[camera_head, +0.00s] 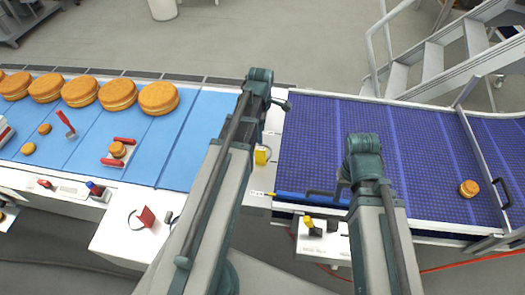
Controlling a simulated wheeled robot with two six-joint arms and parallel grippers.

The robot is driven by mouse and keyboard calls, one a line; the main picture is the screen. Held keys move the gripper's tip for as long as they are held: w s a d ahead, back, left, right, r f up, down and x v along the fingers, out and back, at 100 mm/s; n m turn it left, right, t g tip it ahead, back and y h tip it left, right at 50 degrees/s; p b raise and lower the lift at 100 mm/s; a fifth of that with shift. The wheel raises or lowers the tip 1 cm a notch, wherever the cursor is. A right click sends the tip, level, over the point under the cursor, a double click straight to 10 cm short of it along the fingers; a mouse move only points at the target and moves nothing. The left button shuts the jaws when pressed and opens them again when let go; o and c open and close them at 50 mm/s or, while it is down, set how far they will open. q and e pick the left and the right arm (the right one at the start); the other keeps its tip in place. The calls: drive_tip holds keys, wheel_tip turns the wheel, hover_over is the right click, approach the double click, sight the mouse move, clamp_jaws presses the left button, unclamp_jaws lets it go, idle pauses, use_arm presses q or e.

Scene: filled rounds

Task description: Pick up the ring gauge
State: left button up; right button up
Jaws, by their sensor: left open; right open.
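I cannot say for sure which object is the ring gauge. A likely one is a flat pale piece with two red ends (112,162) on the blue belt at the left, with a small golden round (117,149) at its middle. A red-handled tool (66,120) lies up and left of it. A dark loop beside a red block (146,216) is on the white ledge below. My two arms rise from the bottom, the left one near the middle and the right one right of it. I cannot make out jaws on either; both grippers seem hidden behind the arm links.
Large filled rounds (158,98) line the far side of the light blue belt (205,115). A dark blue mesh belt (330,125) at the right carries one small round (468,189). A yellow item (262,155) stands between the belts. Stairs (433,58) are behind right.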

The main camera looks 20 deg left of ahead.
sight(261, 148)
use_arm(q)
wheel_tip(261, 148, down, 9)
drive_tip(key=b, duration=0.8)
drive_tip(key=shift+r, duration=0.15)
use_arm(e)
wheel_tip(261, 148, down, 9)
drive_tip(key=shift+r, duration=0.2)
use_arm(q)
drive_tip(key=f+b, duration=0.5)
drive_tip(key=shift+s+f+b, duration=0.15)
drive_tip(key=shift+s+b, duration=0.05)
drive_tip(key=shift+b, duration=0.15)
use_arm(e)
wheel_tip(261, 148, down, 5)
drive_tip(key=shift+f, duration=0.15)
use_arm(q)
drive_tip(key=shift+c, duration=0.3)
clamp_jaws()
